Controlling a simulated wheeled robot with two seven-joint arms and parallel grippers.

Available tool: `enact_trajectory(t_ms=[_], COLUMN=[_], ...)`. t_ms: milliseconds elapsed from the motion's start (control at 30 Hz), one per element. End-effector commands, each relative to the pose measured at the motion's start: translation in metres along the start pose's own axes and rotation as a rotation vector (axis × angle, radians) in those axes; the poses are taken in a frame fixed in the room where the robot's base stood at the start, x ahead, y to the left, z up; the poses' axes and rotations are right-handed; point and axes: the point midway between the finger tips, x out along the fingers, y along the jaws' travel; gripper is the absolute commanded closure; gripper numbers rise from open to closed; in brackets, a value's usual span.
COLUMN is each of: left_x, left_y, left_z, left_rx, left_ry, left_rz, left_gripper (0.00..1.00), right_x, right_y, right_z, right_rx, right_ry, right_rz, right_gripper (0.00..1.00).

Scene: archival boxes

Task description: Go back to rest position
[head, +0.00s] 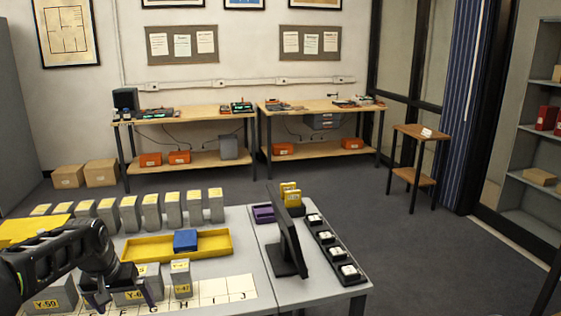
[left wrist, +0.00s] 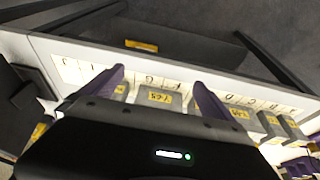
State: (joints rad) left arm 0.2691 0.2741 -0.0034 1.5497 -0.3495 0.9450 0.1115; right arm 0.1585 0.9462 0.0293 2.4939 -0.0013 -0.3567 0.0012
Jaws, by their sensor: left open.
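My left gripper (head: 122,296) hangs over the near left of the grey table (head: 265,262), its arm coming in from the left. It is open. In the left wrist view its two purple fingers (left wrist: 160,92) stand apart, with a grey box with a yellow label (left wrist: 158,97) showing between them; I cannot tell whether they touch it. In the head view the arm partly hides the near boxes, among them one labelled Y-50 (head: 52,298) and one labelled Y-47 (head: 181,280). My right gripper is not in view.
A yellow tray (head: 217,250) holds a blue box (head: 185,240). A row of grey boxes (head: 152,212) stands behind it. A lettered white strip (head: 225,290) runs along the near edge. A black monitor (head: 288,235) and black trays (head: 325,237) stand at the right.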

Motion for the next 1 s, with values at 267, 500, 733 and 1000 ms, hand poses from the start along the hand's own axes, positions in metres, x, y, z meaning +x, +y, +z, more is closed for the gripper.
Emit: enact_trajectory(t_ms=[267,500,733,1000], left_x=[0.048,0.13,0.217,0.245], left_y=[0.043,0.111,0.186,0.22], left_z=[-0.003,0.046,0.182,0.372], left_rx=[0.028,0.045,0.027,0.029], left_ry=[0.114,0.144,0.071,-0.151], left_rz=[0.095,0.213,0.318,0.343], left_gripper=[0.01,0.01,0.01,0.01], right_x=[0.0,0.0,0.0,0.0], right_y=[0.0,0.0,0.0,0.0], right_z=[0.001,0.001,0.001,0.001], right_rx=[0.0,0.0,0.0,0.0], right_ry=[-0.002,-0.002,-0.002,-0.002], right_rz=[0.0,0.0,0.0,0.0], right_gripper=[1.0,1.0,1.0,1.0])
